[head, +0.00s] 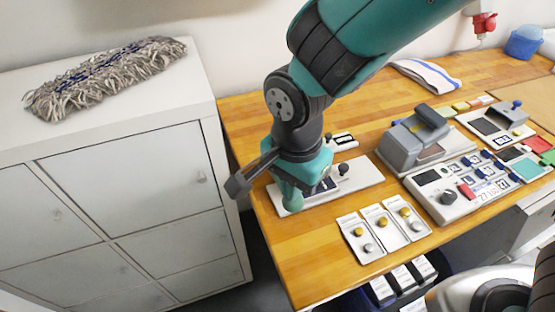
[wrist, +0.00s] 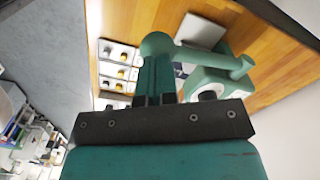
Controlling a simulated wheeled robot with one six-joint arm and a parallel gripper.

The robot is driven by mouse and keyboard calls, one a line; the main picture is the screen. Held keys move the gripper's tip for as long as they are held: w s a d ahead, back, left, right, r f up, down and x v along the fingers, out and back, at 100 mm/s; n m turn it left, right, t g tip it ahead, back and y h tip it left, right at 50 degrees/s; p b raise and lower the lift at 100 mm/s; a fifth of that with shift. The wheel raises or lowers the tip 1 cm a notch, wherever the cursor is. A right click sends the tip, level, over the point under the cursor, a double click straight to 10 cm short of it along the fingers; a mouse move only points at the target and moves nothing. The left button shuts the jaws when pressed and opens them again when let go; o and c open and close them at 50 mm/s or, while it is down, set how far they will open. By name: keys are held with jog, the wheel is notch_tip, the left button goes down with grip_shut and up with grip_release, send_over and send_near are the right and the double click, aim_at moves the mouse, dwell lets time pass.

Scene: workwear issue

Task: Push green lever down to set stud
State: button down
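The green lever (wrist: 205,57) shows in the wrist view as a light green bar with rounded ends, over a green press body (wrist: 207,80). In the head view a green rounded part of the press (head: 292,196) shows at the left end of a white base plate (head: 362,179); my arm hides much of it. My gripper (wrist: 156,62) has its two dark teal fingers side by side, with no clear gap. Their tips are at the lever's left end in the wrist view. I cannot tell whether they touch it. The stud is not distinguishable.
The wooden table (head: 310,245) holds three small white trays (head: 384,229) with studs, a grey machine (head: 416,140) and a control panel (head: 470,185) to the right. A white cabinet (head: 140,200) with a mop head (head: 105,77) stands left. The table's front-left edge is close to the press.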

jog(key=shift+s+f+b, duration=0.1)
jog(key=shift+f+b, duration=0.45)
jog(key=shift+f, duration=0.35)
jog(key=shift+r, duration=0.1)
notch_tip(320, 180, up, 13)
jog(key=p, duration=1.1)
jog(key=shift+p, duration=0.4)
jog(key=shift+d, duration=0.15)
jog(key=s+d+n+y+b, duration=0.4)
jog(key=s+d+n+b, duration=0.4)
jog(key=n, duration=0.8)
jog(key=d+b, duration=0.1)
jog(key=b, duration=0.2)
jog(key=shift+r, duration=0.25)
